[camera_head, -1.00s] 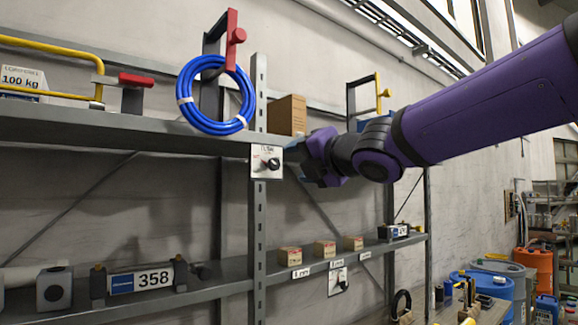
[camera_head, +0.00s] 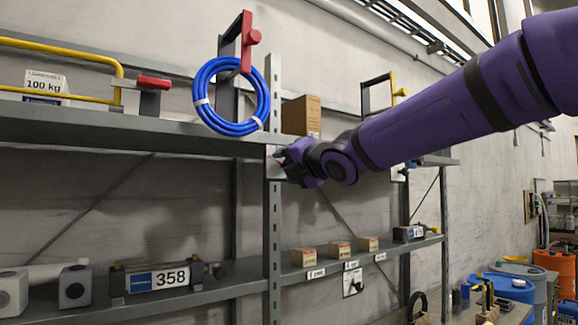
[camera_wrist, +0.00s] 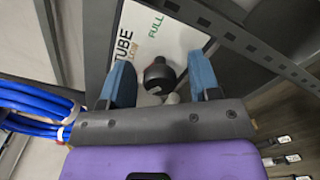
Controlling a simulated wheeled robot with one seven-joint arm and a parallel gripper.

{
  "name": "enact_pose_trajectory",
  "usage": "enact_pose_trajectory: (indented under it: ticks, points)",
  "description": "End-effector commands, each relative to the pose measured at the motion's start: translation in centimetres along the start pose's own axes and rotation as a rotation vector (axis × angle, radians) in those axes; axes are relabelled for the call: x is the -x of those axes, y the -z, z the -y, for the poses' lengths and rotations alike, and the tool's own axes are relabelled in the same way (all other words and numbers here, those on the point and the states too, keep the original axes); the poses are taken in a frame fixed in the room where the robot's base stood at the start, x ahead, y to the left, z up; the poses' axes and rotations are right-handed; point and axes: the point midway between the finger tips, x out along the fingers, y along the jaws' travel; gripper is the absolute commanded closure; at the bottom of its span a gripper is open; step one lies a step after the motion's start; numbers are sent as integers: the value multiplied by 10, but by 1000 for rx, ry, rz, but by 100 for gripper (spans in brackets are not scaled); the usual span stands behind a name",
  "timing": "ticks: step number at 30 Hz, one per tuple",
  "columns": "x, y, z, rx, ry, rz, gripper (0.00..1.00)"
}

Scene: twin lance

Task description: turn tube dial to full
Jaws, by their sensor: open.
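The tube dial is a dark round knob (camera_wrist: 158,72) on a white plate (camera_wrist: 178,38) marked TUBE, with LOW and FULL printed on it. In the wrist view the knob lies between the two blue fingers of my gripper (camera_wrist: 160,68), with a gap on each side. FULL is at the plate's top, beyond the knob; LOW is left of the knob. The knob's setting is unclear. In the head view my gripper (camera_head: 281,160) is at the plate on the shelf post, covering the knob and most of the plate.
A blue hose coil (camera_head: 231,127) hangs just left of the post (camera_head: 273,215); it also shows in the wrist view (camera_wrist: 35,105). A cardboard box (camera_head: 301,116) stands on the upper shelf. Several small boxes (camera_head: 340,249) and another dial plate (camera_head: 352,282) are lower down.

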Motion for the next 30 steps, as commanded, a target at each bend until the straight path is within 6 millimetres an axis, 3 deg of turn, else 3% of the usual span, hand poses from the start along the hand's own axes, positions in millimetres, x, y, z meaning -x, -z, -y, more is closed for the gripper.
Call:
enact_pose_trajectory:
  ticks: [2, 8, 20, 30]
  points:
    - [0, 0, 0, 0, 0, 0, 48]
    - [0, 0, 0, 0, 0, 0, 93]
    - [0, 0, 0, -62, 1, 0, 93]
    - [0, 0, 0, -316, 1, 0, 93]
